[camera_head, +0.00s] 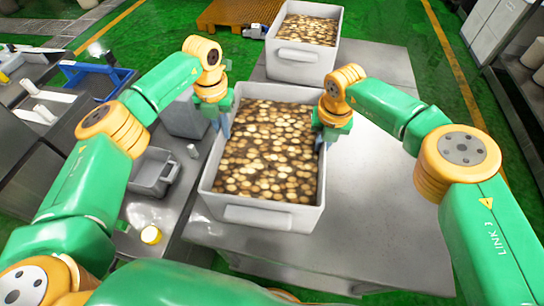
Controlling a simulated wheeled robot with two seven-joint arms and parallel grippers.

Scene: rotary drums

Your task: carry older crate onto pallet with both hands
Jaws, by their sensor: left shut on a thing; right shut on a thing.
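A grey crate (262,216) full of round tan pieces in dark liquid or soil is in front of me, over the left part of the metal table. A second, similar grey crate (299,66) stands behind it on the table. My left gripper (222,128) is shut on the near crate's left wall. My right gripper (322,140) is shut on its right wall. The fingertips are partly hidden by the grippers. I cannot tell whether the crate touches the table. A wooden pallet (238,12) lies on the floor at the back.
The metal table (375,200) is bare to the right of the near crate. Shelving (505,55) stands at the right. Green floor lies beyond.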

